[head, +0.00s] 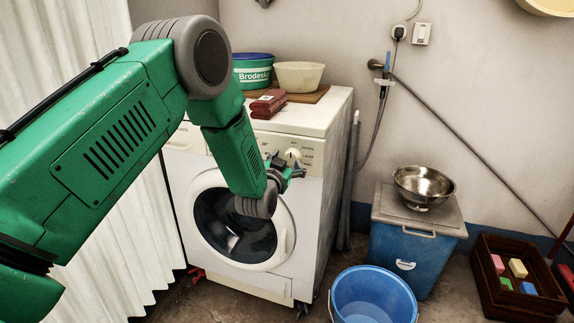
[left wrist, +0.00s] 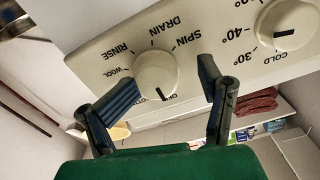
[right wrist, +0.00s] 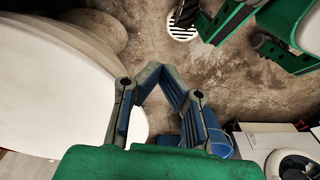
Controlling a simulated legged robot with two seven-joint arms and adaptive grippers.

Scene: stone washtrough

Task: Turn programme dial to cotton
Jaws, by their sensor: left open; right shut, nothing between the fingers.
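The programme dial (left wrist: 155,74) is a cream knob on the washing machine's panel, ringed by RINSE, DRAIN, SPIN and WOOL. Its dark pointer mark faces the lower edge in the left wrist view, near a label partly hidden by the knob and finger. The dial also shows in the head view (head: 292,155). My left gripper (left wrist: 165,100) is open, with one finger on either side of the dial; contact cannot be told. In the head view it is at the panel (head: 284,172). My right gripper (right wrist: 170,80) is shut and empty above the floor.
A temperature dial (left wrist: 288,24) sits beside the programme dial. The washing machine (head: 330,120) carries a tub (head: 253,72), a bowl (head: 299,76) and folded red cloths (head: 268,104). A blue bucket (head: 372,296), a blue bin (head: 404,255) and a crate (head: 490,290) stand at right.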

